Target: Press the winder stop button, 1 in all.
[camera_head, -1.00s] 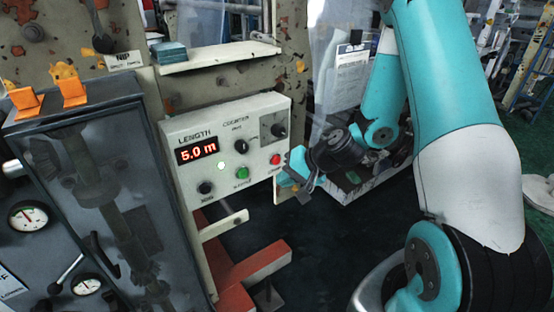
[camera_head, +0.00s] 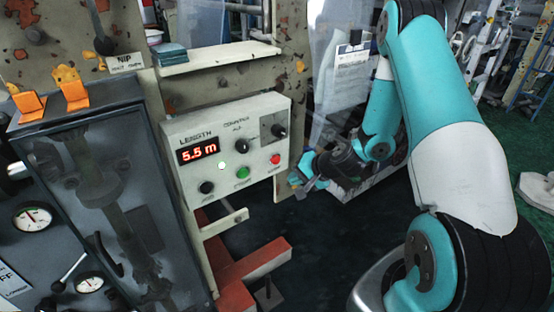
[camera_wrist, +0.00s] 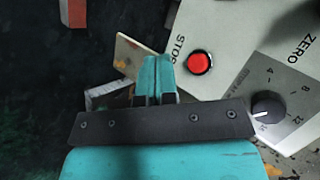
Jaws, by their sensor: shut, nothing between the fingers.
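The red stop button (camera_head: 276,159) sits at the lower right of the cream control panel (camera_head: 215,177). In the wrist view the red button (camera_wrist: 199,62) is round, dark-ringed, and beside the lettering "STOP". My gripper (camera_head: 296,180) is just right of and below the button in the head view, apart from it. In the wrist view my gripper (camera_wrist: 157,62) has its teal fingers together and empty, with the button to their right. The length display (camera_head: 198,152) reads 5.5 m.
The panel also carries a green button (camera_head: 242,172), a black button (camera_head: 206,187) and dark knobs (camera_head: 241,146). A dial knob (camera_wrist: 267,106) is near the gripper in the wrist view. A red-orange frame (camera_head: 255,263) stands below. Dark floor is open below the gripper.

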